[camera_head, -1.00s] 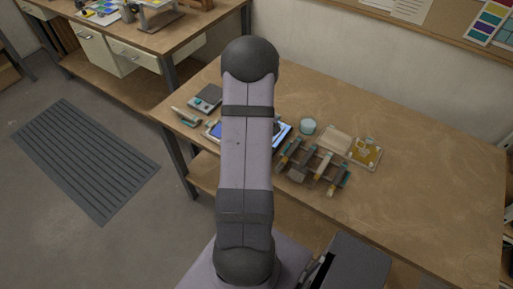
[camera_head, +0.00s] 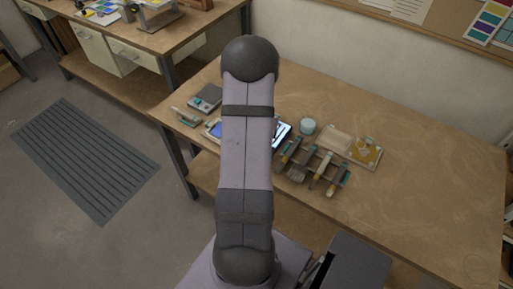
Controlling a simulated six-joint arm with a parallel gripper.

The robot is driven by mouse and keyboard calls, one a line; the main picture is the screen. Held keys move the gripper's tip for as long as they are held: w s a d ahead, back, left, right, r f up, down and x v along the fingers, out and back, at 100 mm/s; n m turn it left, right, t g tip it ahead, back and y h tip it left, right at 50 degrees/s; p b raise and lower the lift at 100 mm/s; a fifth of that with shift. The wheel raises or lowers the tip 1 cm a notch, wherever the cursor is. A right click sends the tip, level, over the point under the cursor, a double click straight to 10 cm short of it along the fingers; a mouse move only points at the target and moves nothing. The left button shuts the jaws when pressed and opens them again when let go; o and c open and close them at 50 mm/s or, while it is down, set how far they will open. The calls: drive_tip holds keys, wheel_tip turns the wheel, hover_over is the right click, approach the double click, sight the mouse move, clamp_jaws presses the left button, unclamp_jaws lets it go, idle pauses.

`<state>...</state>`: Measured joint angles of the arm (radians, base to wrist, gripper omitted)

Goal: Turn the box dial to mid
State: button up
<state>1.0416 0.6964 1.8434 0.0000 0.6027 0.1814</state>
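A small dark grey box (camera_head: 207,96) with a teal spot on its near left side lies at the table's far left corner; I cannot tell whether the spot is a dial or how it is set. A flat lit panel (camera_head: 282,134) with blue and white areas shows on both sides of my arm, its middle hidden by the arm. No dial can be made out on the panel. My arm stands upright in the middle of the picture, and my gripper is hidden or outside the view.
A rack of several brushes (camera_head: 313,167) stands right of the panel, with a pale teal cup (camera_head: 308,126) behind it. A light-handled tool (camera_head: 186,116) lies at the left edge. The table's right side is clear.

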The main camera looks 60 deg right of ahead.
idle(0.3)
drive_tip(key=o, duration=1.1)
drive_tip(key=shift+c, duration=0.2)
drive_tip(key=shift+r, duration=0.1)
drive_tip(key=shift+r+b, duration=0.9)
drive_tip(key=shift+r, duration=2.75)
